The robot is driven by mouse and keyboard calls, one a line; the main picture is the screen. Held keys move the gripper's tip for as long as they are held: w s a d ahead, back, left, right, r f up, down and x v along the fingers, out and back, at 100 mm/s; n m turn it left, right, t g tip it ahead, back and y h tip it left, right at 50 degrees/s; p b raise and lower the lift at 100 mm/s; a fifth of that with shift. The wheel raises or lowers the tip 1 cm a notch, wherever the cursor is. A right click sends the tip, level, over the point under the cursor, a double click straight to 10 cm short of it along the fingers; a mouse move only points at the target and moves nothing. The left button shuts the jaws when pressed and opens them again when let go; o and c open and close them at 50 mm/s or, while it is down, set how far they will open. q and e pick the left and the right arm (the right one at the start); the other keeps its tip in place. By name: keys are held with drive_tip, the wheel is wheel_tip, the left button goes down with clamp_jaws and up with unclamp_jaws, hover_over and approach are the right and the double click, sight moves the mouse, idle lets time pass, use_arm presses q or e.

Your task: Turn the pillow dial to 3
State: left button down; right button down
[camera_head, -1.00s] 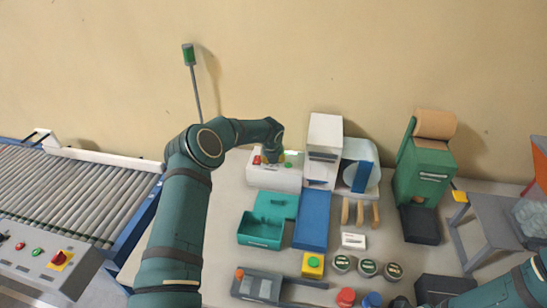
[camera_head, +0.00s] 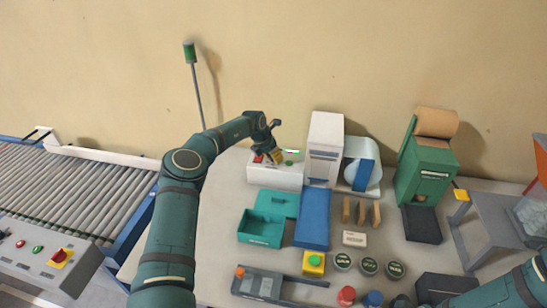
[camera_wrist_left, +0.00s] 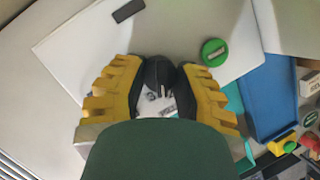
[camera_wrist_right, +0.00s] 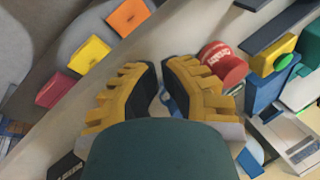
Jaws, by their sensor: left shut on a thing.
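The white machine box (camera_head: 275,178) stands at the back left of the table, with a green button (camera_head: 289,163) on its top; the button also shows in the left wrist view (camera_wrist_left: 214,52). My left gripper (camera_head: 275,154) is at the top of this box. In the left wrist view its yellow fingers (camera_wrist_left: 160,80) are shut on a black dial (camera_wrist_left: 157,74). The fingers hide much of the dial, and I cannot read its setting. My right gripper (camera_wrist_right: 160,70) is open and empty, away from the box; its fingers are outside the head view.
A tall white unit (camera_head: 324,148) stands close right of the box. A teal bin (camera_head: 261,239) and a blue panel (camera_head: 313,219) lie in front. A roller conveyor (camera_head: 70,190) is at the left. A red-topped jar (camera_wrist_right: 224,64) is near my right gripper.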

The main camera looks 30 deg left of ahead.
use_arm(q)
drive_tip(key=shift+a+f+m+g+h+b, duration=0.15)
drive_tip(key=shift+m+g+h+b, duration=0.25)
drive_tip(key=shift+m, duration=0.6)
drive_tip(key=c, duration=0.6)
unclamp_jaws()
drive_tip(key=v, duration=1.2)
